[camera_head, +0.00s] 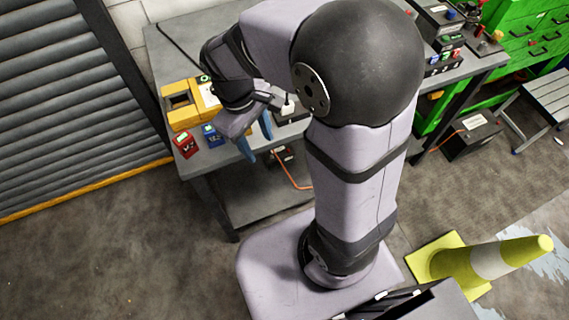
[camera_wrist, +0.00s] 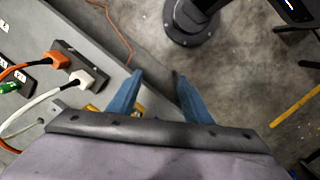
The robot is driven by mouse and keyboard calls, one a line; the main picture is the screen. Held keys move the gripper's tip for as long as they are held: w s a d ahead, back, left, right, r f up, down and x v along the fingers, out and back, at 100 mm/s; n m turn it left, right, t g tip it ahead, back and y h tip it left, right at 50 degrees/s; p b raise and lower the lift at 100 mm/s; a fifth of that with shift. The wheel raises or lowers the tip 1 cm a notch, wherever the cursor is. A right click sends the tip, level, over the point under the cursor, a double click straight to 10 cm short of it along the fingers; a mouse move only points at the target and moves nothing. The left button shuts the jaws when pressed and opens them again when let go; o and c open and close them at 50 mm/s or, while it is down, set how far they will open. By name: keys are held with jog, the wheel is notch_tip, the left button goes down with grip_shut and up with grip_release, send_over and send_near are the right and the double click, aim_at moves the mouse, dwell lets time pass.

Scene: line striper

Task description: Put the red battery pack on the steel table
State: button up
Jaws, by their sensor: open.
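The red battery pack (camera_head: 185,144) stands near the front left corner of the grey steel table (camera_head: 180,50), beside a blue pack. My gripper (camera_head: 255,142) is open, with blue fingers pointing down at the table's front edge, to the right of the red pack and apart from it. In the wrist view my gripper (camera_wrist: 157,88) shows nothing between its fingers, with floor beyond them. The table (camera_wrist: 95,50) fills the left of that view. The red pack is not visible in the wrist view.
A blue battery pack (camera_head: 212,135) stands right of the red one. A yellow charger-like box (camera_head: 182,103) is behind them. A power strip (camera_wrist: 75,62) with orange and white plugs lies on the table.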

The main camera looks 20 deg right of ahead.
jog(key=s+d+f+m+y, duration=0.1)
jog(key=s+d+f+m, duration=0.1)
jog(key=s+d+m, duration=0.2)
jog(key=s+m, duration=0.2)
jog(key=s, duration=0.1)
jog(key=shift+f+t, duration=0.3)
jog(key=shift+f, duration=0.05)
jog(key=shift+s+a, duration=0.1)
dwell(0.7)
